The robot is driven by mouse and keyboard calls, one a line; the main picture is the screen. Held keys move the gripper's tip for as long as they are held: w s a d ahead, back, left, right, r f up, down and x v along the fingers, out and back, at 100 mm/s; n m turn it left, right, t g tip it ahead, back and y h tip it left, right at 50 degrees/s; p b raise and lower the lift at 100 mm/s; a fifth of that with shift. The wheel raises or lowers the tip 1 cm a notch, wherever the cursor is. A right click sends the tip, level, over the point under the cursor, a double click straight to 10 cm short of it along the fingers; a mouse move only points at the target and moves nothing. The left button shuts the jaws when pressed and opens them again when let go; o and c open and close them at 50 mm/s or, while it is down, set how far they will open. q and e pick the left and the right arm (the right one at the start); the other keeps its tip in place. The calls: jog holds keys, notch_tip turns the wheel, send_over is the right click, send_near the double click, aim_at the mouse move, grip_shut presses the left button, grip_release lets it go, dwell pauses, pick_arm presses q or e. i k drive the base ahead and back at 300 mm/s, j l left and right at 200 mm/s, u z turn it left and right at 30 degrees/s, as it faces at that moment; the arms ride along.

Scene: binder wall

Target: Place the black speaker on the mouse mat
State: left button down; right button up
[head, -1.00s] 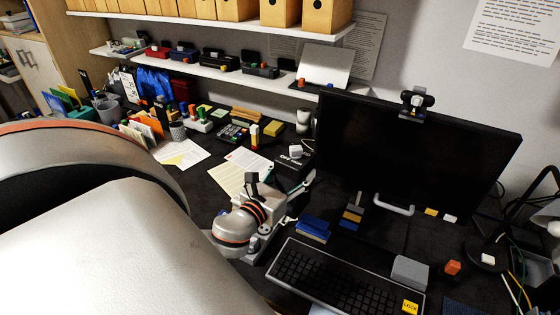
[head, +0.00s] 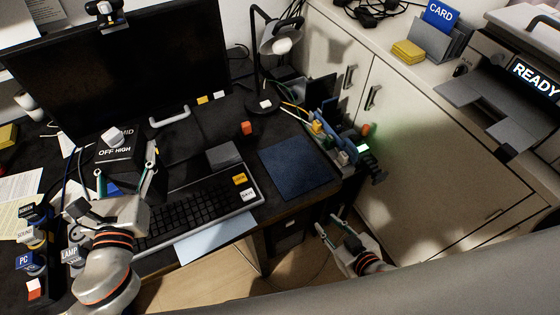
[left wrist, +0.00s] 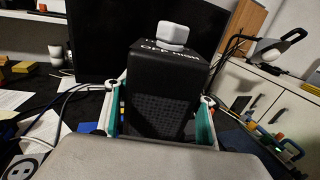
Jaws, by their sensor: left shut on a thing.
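The black speaker (head: 120,158), a box lettered "OFF HIGH" with a white knob on top, is between the fingers of my left gripper (head: 127,172), above the desk behind the keyboard's left end. In the left wrist view the speaker (left wrist: 160,100) stands upright with a finger against each side; its underside is hidden. The mouse mat (head: 298,167) is a dark blue square, bare, at the desk's right end, well to the right of the speaker. My right gripper (head: 333,226) is low beyond the desk's front edge, fingers apart and empty.
The keyboard (head: 190,205) with yellow and white blocks lies between speaker and mat. A grey block (head: 224,155) sits behind it. The monitor (head: 120,70) and lamp (head: 280,40) stand behind. A cluttered rack (head: 345,140) borders the mat's right side.

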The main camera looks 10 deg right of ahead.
aim_at(294, 163)
jog(key=k+l, duration=0.1)
jog(key=l, duration=0.35)
jog(key=k+l, duration=0.1)
jog(key=l, duration=0.3)
jog(key=k+l, duration=0.1)
jog(key=l, duration=0.35)
jog(key=k+l, duration=0.1)
jog(key=l, duration=0.3)
